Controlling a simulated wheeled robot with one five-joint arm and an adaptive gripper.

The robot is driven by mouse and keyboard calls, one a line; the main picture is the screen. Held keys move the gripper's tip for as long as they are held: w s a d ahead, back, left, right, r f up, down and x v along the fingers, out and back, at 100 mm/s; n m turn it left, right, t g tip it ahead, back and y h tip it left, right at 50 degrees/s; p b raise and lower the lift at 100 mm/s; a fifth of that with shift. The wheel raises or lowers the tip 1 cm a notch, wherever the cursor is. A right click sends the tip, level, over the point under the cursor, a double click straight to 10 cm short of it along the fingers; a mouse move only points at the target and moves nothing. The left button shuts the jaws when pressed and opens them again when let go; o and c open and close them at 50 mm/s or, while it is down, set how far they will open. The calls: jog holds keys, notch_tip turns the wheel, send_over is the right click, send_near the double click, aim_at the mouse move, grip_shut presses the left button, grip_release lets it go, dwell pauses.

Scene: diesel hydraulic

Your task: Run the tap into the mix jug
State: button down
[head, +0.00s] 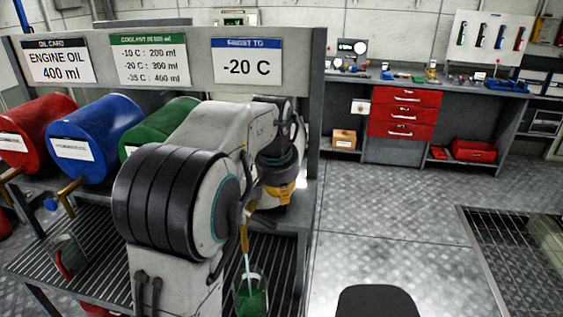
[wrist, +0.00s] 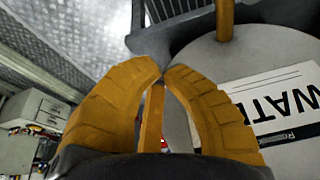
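The mix jug (head: 251,293) is clear, stands on the slatted rack at the lower centre and holds green liquid. A pale stream falls into it from a brass tap (head: 244,238), right of my arm. The tap's grey handle (wrist: 190,32) shows in the wrist view, in front of the pale water drum with an upside-down label (wrist: 285,105). My gripper (wrist: 163,79) has its yellow fingertips nearly together, close against the grey handle; contact is hard to tell. In the head view my arm hides most of the water drum and the fingertips.
Red (head: 38,125), blue (head: 98,138) and green (head: 160,125) drums lie on the rack left of my arm. A clear jug with a red handle (head: 66,258) stands at the left. A sign (head: 247,62) reads -20 C.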

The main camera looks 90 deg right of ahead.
jog(key=w+b+v, duration=0.1)
jog(key=b+v, duration=0.2)
jog(key=v, duration=0.6)
jog(key=shift+w+a+r, duration=0.2)
jog(key=shift+w, duration=0.1)
